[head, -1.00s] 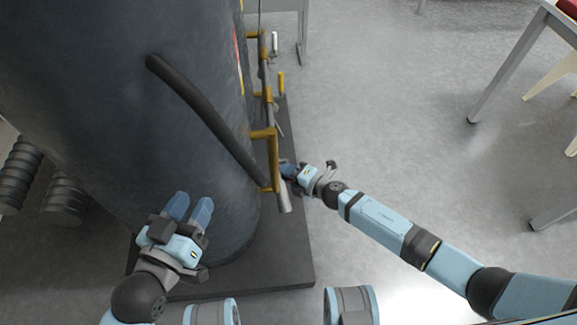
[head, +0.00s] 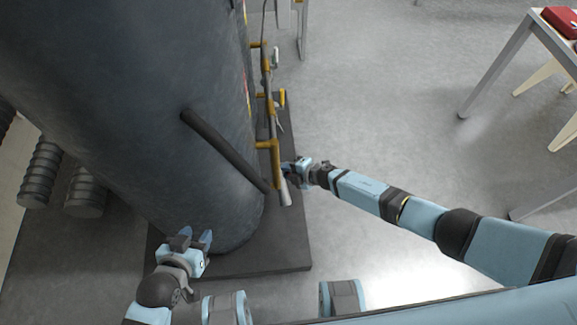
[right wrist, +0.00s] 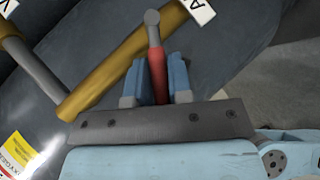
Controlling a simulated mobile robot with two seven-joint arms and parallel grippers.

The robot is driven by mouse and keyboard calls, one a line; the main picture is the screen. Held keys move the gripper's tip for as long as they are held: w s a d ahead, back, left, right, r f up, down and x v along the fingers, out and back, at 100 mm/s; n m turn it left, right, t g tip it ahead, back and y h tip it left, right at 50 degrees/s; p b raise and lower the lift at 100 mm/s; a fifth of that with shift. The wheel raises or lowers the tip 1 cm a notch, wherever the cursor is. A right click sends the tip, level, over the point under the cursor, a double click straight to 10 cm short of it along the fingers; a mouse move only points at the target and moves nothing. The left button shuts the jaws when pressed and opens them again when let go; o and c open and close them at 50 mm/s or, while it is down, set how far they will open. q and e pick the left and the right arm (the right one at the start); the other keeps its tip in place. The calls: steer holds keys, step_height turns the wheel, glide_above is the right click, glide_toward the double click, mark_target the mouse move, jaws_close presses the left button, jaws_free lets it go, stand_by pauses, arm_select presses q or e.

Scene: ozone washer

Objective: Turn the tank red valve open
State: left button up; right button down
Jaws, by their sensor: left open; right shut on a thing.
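The tank (head: 130,90) is a large dark grey cylinder filling the left of the head view. Yellow and grey pipes (head: 264,146) run along its right side. In the right wrist view a red valve handle (right wrist: 157,76) on a grey stem sits between the two blue fingers of my right gripper (right wrist: 157,84), which is shut on it. In the head view my right gripper (head: 290,170) is beside the lower pipes, and the red handle is hidden there. My left gripper (head: 194,238) is open and empty near the tank's lower front.
A dark base plate (head: 270,262) lies under the tank. A thick black pipe (head: 222,148) slants down across the tank. Dark ribbed cylinders (head: 41,172) stand at the left. A table (head: 496,64) is at the upper right. The floor (head: 390,110) between is clear.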

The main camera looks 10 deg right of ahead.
arm_select(q)
steer(key=shift+s+r, duration=0.1)
stand_by(0.3)
arm_select(e)
steer(key=c, duration=1)
jaws_free()
steer(key=shift+c, duration=0.2)
arm_select(q)
steer(key=shift+r+p, duration=0.15)
steer(key=shift+p, duration=0.15)
arm_select(e)
steer(key=shift+r, duration=0.15)
steer(key=shift+s+d+r, duration=0.15)
steer(key=shift+d+r, duration=0.05)
steer(key=shift+d, duration=0.1)
arm_select(q)
steer(key=p, duration=0.1)
steer(key=r+p, duration=0.1)
steer(key=p, duration=0.1)
steer(key=r+p, duration=0.1)
steer(key=shift+s+a+r+p, duration=0.15)
steer(key=shift+s+a+p, duration=0.1)
steer(key=shift+a+p, duration=0.1)
arm_select(e)
steer(key=v, duration=1.3)
